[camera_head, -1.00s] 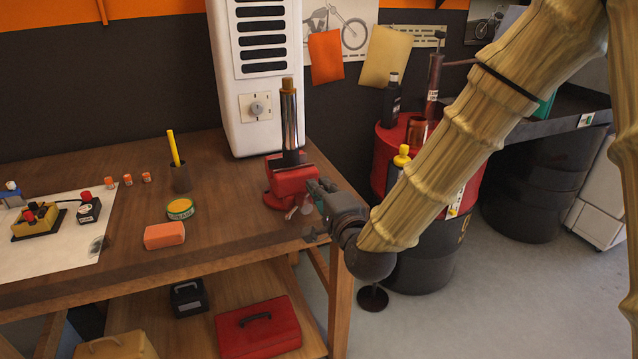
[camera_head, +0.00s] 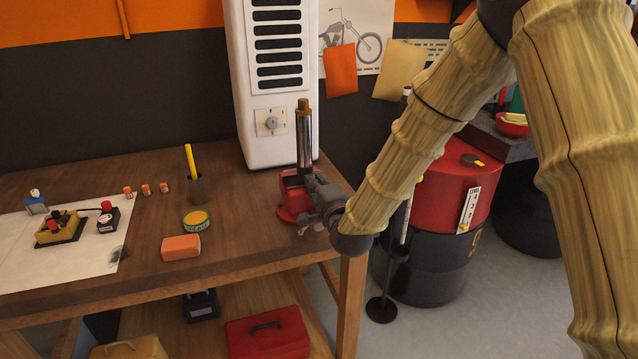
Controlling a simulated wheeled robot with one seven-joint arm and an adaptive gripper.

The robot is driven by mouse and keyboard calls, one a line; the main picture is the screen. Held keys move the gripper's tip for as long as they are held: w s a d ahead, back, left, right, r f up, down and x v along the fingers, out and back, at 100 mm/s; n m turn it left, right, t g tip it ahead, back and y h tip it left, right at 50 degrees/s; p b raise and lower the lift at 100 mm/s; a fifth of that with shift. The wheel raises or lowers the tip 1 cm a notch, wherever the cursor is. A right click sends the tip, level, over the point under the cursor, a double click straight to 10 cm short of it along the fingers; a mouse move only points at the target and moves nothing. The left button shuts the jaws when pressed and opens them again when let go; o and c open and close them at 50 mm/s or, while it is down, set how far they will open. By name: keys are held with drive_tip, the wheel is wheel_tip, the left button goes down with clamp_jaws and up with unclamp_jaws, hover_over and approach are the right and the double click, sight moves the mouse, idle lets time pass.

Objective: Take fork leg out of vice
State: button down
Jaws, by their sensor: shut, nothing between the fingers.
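The fork leg (camera_head: 304,135) stands upright in the red vice (camera_head: 288,204) near the right end of the wooden bench. It has a shiny tube, a dark lower part and a brass-coloured top. My gripper (camera_head: 306,208) is at the vice's right front side, below the fork leg's tube. Its fingers are shut and hold nothing. They overlap the vice in this view, so I cannot tell whether they touch it. The vice's jaws and part of its handle are hidden behind my gripper.
A white cabinet (camera_head: 268,85) stands behind the fork leg. A pen cup (camera_head: 195,188), a round tin (camera_head: 196,220) and an orange block (camera_head: 181,247) sit to the left. A red drum (camera_head: 446,198) stands right of the bench. The bench front (camera_head: 100,292) is clear.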

drive_tip(key=shift+w, duration=0.1)
drive_tip(key=shift+w+a+b, duration=0.2)
drive_tip(key=shift+w+b, duration=0.3)
drive_tip(key=shift+b, duration=0.05)
drive_tip(key=shift+w+r, duration=0.1)
drive_tip(key=shift+w, duration=0.15)
drive_tip(key=shift+a, duration=0.1)
